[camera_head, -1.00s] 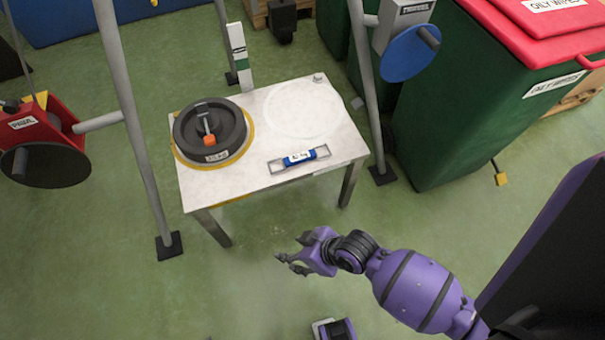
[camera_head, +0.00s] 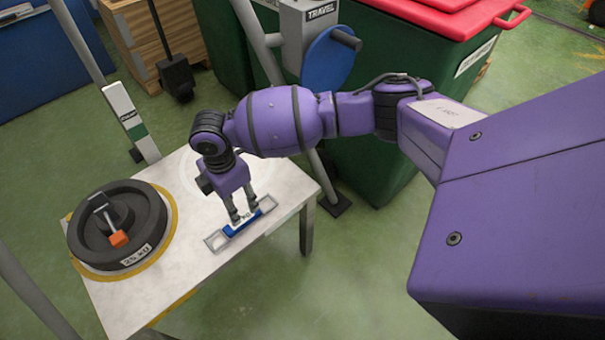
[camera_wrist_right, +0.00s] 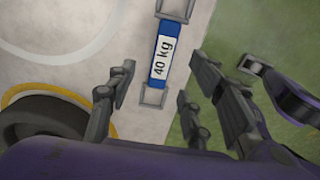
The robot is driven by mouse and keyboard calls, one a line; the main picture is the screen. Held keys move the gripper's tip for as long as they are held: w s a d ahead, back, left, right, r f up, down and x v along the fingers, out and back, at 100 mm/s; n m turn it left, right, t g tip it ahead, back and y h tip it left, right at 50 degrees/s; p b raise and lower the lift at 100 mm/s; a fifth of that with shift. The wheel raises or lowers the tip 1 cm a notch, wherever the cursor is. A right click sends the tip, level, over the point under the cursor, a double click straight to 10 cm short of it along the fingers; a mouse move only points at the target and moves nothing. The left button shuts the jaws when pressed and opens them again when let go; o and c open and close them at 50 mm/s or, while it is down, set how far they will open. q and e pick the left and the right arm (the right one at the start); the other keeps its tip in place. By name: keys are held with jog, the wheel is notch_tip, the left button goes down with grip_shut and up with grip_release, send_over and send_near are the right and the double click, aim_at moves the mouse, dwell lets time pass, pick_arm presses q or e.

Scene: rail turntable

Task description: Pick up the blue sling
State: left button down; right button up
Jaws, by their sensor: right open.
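The blue sling (camera_head: 229,231), with a white "40 kg" label and a grey metal loop at each end, lies flat on the white table (camera_head: 187,262) near its right edge. My right gripper (camera_head: 243,213) points down above the sling, its fingers open. In the right wrist view, the sling (camera_wrist_right: 161,62) lies lengthwise in the gap between the open fingers of the right gripper (camera_wrist_right: 160,88). I cannot tell whether the fingertips touch the sling or the table. My left gripper is out of view.
A dark round weight (camera_head: 150,215) with an orange-tipped handle sits on a yellow ring at the table's left. A white post with a green band (camera_head: 128,118) stands behind. A blue wheel (camera_head: 328,60) on a grey frame and green bins with red lids (camera_head: 430,15) stand beyond.

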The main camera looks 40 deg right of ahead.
aim_at(242, 219)
notch_tip(242, 219, down, 2)
jog(key=shift+f, duration=0.25)
jog(key=f, duration=0.1)
jog(key=f+b, duration=0.1)
jog(key=f, duration=0.1)
jog(key=shift+s+d+f+b, duration=0.15)
jog(key=shift+s+f+b, duration=0.15)
jog(key=shift+f, duration=0.1)
jog(key=shift+w+f, duration=0.1)
jog(key=shift+f, duration=0.15)
jog(key=c, duration=1)
jog(key=shift+r, duration=0.1)
grip_shut()
